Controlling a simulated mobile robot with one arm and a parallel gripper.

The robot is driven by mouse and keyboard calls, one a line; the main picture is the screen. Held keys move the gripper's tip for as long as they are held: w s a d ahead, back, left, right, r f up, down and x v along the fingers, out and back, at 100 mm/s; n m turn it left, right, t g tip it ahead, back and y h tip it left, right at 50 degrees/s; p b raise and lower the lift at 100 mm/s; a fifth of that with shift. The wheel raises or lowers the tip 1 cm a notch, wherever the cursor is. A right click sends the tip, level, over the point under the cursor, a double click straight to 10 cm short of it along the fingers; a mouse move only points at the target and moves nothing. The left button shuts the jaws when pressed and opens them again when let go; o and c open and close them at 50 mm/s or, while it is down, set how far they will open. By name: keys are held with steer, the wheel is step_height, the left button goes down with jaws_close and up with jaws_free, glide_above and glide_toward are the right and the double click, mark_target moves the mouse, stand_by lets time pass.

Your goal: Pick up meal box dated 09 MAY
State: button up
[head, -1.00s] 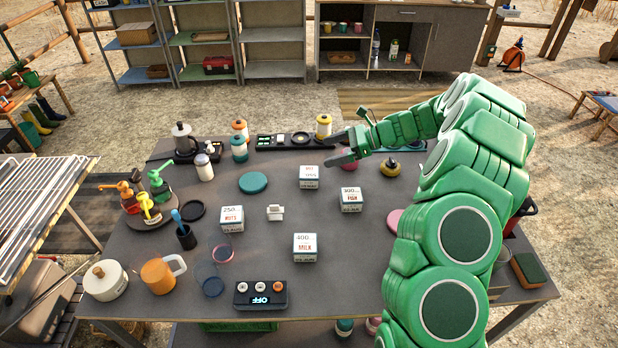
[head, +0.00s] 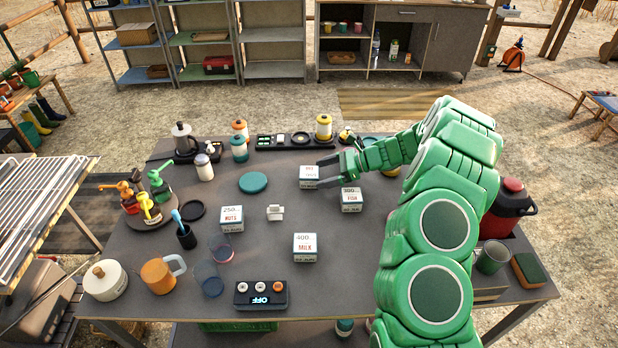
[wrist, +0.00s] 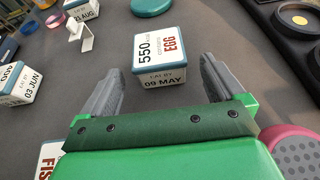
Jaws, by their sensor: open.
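The meal box dated 09 MAY (wrist: 160,57) is a small white box with blue edges, marked 550 and EGG in the wrist view. In the head view the same box (head: 309,177) stands at the middle back of the table. My gripper (wrist: 163,75) is open and empty, its two grey fingers pointing at the box. The box sits ahead, between the lines of the fingers, and its near part is about level with the fingertips. Whether either finger touches it I cannot tell. In the head view my gripper (head: 327,172) is at the box's right side.
The FISH box (head: 352,200) stands close to the right under my arm. The NUTS box (head: 232,218) and MILK box (head: 305,247) stand nearer the front. A small white stand (head: 275,212) and a teal disc (head: 253,182) lie to the left.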

mark_target(310, 176)
steer(key=shift+x, duration=2.55)
steer(key=c, duration=1.1)
